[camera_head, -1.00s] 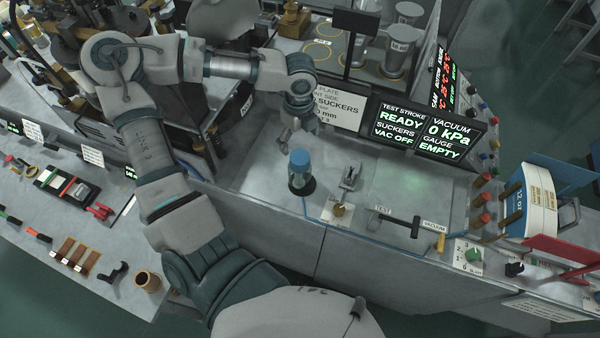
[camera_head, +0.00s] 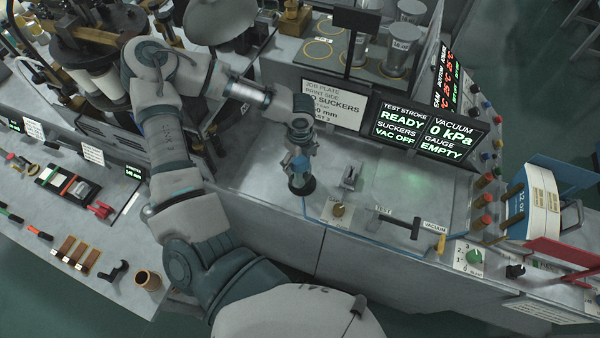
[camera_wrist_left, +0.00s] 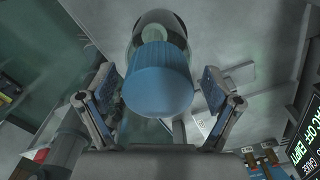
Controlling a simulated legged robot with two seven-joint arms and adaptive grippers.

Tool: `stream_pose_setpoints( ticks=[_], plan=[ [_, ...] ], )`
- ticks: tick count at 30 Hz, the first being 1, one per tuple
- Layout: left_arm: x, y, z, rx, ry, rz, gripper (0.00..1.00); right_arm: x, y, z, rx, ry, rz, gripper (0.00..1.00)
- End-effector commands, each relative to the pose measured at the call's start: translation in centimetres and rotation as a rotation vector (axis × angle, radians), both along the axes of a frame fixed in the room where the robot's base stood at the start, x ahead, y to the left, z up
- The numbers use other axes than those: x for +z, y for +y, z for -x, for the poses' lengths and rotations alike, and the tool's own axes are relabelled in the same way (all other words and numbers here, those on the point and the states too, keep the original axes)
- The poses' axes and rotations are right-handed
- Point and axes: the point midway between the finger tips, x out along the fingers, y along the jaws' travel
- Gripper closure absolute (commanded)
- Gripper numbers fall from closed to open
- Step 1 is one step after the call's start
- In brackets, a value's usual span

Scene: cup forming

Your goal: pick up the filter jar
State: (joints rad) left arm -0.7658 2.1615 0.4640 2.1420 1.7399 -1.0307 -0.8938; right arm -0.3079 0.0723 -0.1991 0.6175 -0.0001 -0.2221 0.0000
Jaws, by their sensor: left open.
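The filter jar (camera_head: 301,183) stands upright on the grey bench, left of a small lever block. It is a clear jar with a blue lid and a dark base ring. In the left wrist view its blue lid (camera_wrist_left: 158,82) sits between the two fingers, with a gap on each side. My left gripper (camera_head: 300,160) is open over the top of the jar and hides most of the lid in the head view. In the wrist view the open left gripper (camera_wrist_left: 160,95) spans the lid. My right gripper is not in view.
A lever block (camera_head: 349,178) and a brass knob (camera_head: 339,210) are close on the jar's right. The black TEST handle (camera_head: 400,220) lies farther right. Display screens (camera_head: 430,130) and a job plate sign (camera_head: 335,105) stand behind. The bench right of the lever block is mostly clear.

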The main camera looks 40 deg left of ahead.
Motion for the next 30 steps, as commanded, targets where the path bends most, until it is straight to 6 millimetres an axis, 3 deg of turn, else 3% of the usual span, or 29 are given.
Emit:
stream_pose_setpoints(
  ticks=[1, 9, 12, 23, 30],
  plan=[
    [0.0, 0.0, 0.0, 0.000, 0.000, 0.000, 0.12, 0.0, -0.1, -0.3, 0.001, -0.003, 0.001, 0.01],
    [-0.1, 0.2, 0.0, 0.001, 0.001, 0.002, 0.80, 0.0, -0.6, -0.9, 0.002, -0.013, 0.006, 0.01],
    [-0.1, 0.2, 0.0, 0.001, 0.001, 0.001, 1.00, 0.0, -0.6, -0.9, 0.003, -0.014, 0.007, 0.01],
    [0.2, 0.2, -0.1, 0.001, 0.000, 0.000, 1.00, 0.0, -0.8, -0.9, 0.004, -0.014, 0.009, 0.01],
    [2.0, 0.1, -0.1, 0.001, -0.003, 0.001, 1.00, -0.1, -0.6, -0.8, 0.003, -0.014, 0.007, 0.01]
  ],
)
